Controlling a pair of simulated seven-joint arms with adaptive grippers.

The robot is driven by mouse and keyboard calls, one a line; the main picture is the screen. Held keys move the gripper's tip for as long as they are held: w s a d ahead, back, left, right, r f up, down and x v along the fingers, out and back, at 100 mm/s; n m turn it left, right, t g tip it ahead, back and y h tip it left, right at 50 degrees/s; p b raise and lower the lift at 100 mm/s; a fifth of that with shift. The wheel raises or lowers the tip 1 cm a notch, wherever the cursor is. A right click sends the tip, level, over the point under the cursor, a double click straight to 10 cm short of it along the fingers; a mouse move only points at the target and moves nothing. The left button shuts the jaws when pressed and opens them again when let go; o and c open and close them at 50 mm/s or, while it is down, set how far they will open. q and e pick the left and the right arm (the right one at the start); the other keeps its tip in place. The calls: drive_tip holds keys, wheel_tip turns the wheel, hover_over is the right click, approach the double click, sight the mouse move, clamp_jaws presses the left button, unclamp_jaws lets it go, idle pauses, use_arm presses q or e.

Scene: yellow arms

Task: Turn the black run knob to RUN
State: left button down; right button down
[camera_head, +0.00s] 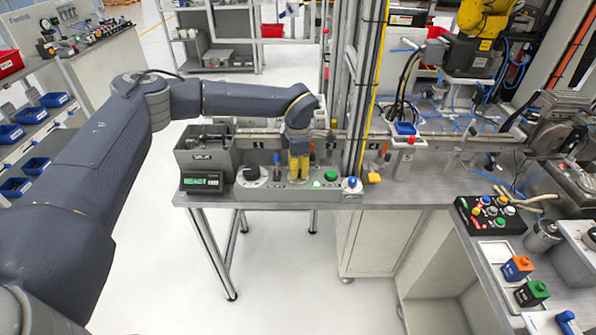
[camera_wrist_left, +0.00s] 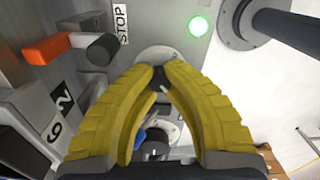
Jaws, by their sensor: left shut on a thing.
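The black run knob (camera_wrist_left: 161,77) sits on a round pale dial (camera_wrist_left: 152,56) in the left wrist view, with a white mark on it. A STOP label (camera_wrist_left: 121,24) is beside the dial. My left gripper (camera_head: 299,178), with yellow fingers, reaches down to the grey control panel (camera_head: 283,190) in the head view. In the left wrist view its fingertips (camera_wrist_left: 160,72) are closed around the knob from both sides. The fingers hide the knob in the head view, and I cannot read its exact setting. My right gripper is in no view.
A green lit lamp (camera_wrist_left: 198,27) is near the dial. A blue lever (camera_head: 276,159) and a larger round dial (camera_head: 252,175) lie left of the gripper. A green button (camera_head: 331,174) and a blue button (camera_head: 352,183) are to the right. A display box (camera_head: 202,182) stands at the left.

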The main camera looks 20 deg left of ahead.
use_arm(q)
drive_tip(key=c, duration=1.2)
unclamp_jaws()
drive_tip(key=shift+r, duration=0.1)
wheel_tip(320, 180, up, 12)
